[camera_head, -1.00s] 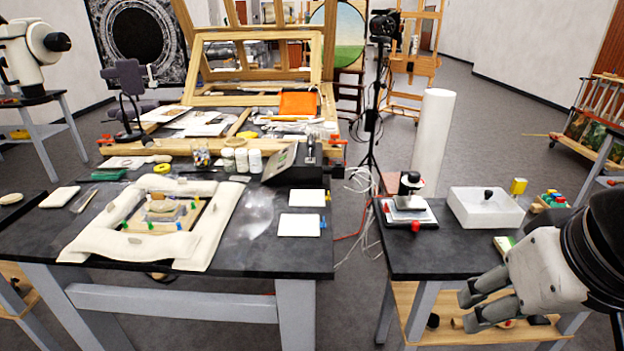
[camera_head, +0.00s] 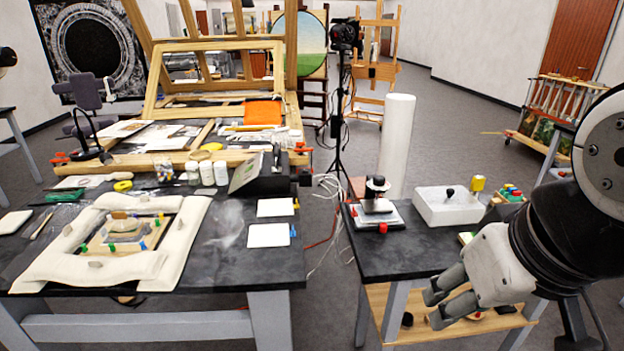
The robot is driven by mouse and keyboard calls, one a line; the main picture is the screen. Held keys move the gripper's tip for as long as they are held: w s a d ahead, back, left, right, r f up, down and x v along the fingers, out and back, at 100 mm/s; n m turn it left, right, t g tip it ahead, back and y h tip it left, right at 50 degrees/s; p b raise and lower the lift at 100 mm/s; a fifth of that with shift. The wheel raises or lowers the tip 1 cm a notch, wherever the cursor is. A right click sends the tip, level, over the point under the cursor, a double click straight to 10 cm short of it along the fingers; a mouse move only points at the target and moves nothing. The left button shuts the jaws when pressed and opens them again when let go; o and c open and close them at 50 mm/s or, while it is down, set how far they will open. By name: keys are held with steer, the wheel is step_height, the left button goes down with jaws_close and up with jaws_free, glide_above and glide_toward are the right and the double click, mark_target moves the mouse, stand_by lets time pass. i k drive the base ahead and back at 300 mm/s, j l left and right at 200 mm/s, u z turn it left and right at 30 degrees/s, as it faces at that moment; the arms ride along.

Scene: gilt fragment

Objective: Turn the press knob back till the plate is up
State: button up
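The press (camera_head: 377,207) stands on the right-hand table, near its back left corner. It has a white base, a grey plate block above it and a dark round knob (camera_head: 378,184) on top. A small red knob (camera_head: 382,229) shows at the base's front. The gap under the plate is too small to judge. My gripper (camera_head: 434,308) is at the lower right, in front of the right-hand table's front edge and apart from the press. Its two grey fingers point left with a gap between them, and nothing shows between them.
A white box (camera_head: 446,207) with a black knob stands right of the press, with a yellow item (camera_head: 477,183) behind it. A white roll (camera_head: 396,147) stands behind the table. The table top (camera_head: 405,258) is bare in front of the press. The left table (camera_head: 222,268) holds a padded frame.

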mark_target(377, 181)
steer(key=i+l, duration=0.15)
steer(key=i, duration=0.2)
steer(key=i+l, duration=0.2)
steer(key=i, duration=0.2)
steer(key=i+l, duration=0.15)
steer(key=i, duration=0.2)
